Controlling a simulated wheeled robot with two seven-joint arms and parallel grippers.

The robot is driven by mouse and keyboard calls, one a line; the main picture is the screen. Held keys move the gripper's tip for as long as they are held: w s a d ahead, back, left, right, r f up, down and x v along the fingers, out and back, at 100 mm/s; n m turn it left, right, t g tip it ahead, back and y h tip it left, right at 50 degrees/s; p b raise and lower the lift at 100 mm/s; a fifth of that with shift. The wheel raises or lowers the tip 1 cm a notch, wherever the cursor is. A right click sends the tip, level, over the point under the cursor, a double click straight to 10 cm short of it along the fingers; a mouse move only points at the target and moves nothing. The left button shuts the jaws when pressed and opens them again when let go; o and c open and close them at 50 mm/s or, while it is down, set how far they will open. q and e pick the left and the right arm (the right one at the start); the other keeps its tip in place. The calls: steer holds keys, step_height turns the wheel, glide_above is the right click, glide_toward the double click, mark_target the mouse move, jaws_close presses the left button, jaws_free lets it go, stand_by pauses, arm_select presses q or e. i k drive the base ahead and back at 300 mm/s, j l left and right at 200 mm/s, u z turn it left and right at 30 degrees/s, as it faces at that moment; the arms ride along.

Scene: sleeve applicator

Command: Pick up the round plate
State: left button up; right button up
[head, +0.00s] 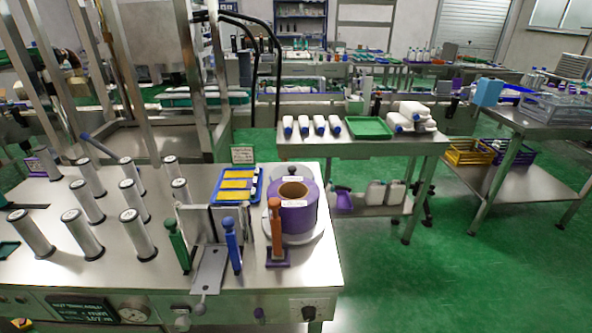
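A round pale plate (309,239) lies at the right end of the steel worktable. A purple roll (303,214) with a brown cardboard core stands on it and covers most of it, so only part of its rim shows. An orange-brown handled tool (276,228) on a dark purple base stands in front of the plate and hides part of its near side. Neither of my grippers is in view.
Left of the roll are a blue tray (237,186) with yellow pieces, a metal bracket with blue (232,246) and green (177,244) handles, and several upright metal rollers (130,205). A second table with a green tray (369,128) and white bottles stands behind.

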mark_target(292, 173)
steer(key=i+l+u, duration=0.2)
steer(key=l, duration=0.5)
steer(key=i+l+u, duration=0.1)
steer(key=l+u, duration=0.15)
steer(key=l, duration=0.4)
steer(key=l+u, duration=0.2)
steer(key=l, duration=0.5)
steer(key=i+l+u, duration=0.4)
steer(key=i+l, duration=0.2)
steer(key=l, duration=0.2)
steer(key=i+l+u, duration=0.2)
steer(key=l, duration=0.25)
steer(key=i+l+u, duration=0.25)
steer(key=i, duration=0.3)
steer(key=j, duration=0.1)
